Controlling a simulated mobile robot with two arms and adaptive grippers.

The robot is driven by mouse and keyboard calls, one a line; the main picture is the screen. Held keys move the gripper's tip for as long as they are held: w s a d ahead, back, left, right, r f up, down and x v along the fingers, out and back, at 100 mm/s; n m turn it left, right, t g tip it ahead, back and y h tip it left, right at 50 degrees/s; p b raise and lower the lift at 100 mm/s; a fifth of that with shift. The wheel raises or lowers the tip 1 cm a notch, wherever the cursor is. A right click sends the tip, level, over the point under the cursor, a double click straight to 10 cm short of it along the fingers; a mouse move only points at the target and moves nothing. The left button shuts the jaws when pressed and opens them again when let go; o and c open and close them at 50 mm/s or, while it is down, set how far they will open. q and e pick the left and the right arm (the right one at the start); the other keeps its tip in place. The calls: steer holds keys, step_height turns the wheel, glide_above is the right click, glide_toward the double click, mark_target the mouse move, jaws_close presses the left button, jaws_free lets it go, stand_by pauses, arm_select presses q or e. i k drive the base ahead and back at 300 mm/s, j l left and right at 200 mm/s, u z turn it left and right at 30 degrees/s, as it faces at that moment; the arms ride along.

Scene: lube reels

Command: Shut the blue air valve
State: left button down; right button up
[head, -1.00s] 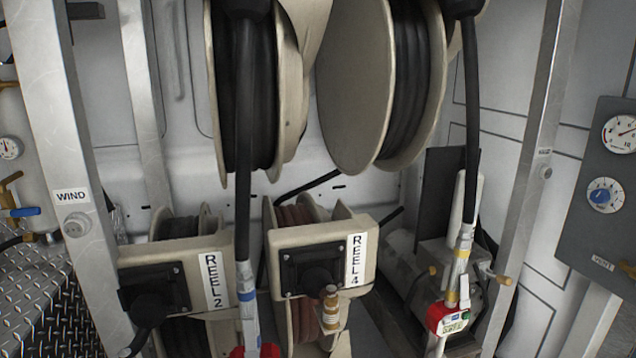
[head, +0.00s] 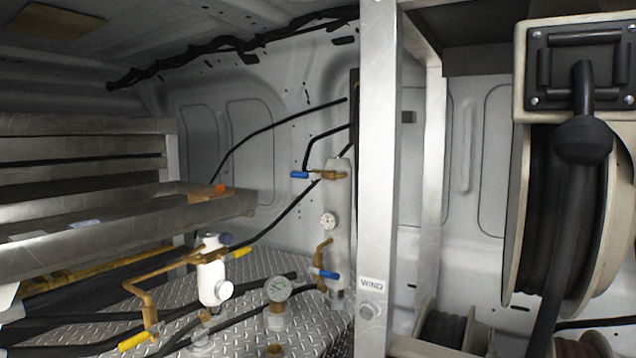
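Two brass valves with blue handles are on or beside a grey upright cylinder (head: 337,225) in the head view. The upper blue handle (head: 299,175) sticks out level to the left of its brass body (head: 327,174). The lower blue handle (head: 326,275) lies nearly level across the cylinder's lower part, next to a brass pipe fitting (head: 323,248). No label on either valve can be read, so I cannot tell which one is the air valve. Neither of my grippers is in view.
A metal post (head: 378,150) labelled WIND stands right of the cylinder. Yellow-handled valves (head: 136,341), a white filter unit (head: 212,270) and a gauge (head: 278,289) stand over the diamond-plate floor (head: 255,335). Metal shelves (head: 120,225) are at left, a hose reel (head: 560,215) at right.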

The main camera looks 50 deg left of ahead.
mark_target(295, 174)
steer(key=u, duration=1.5)
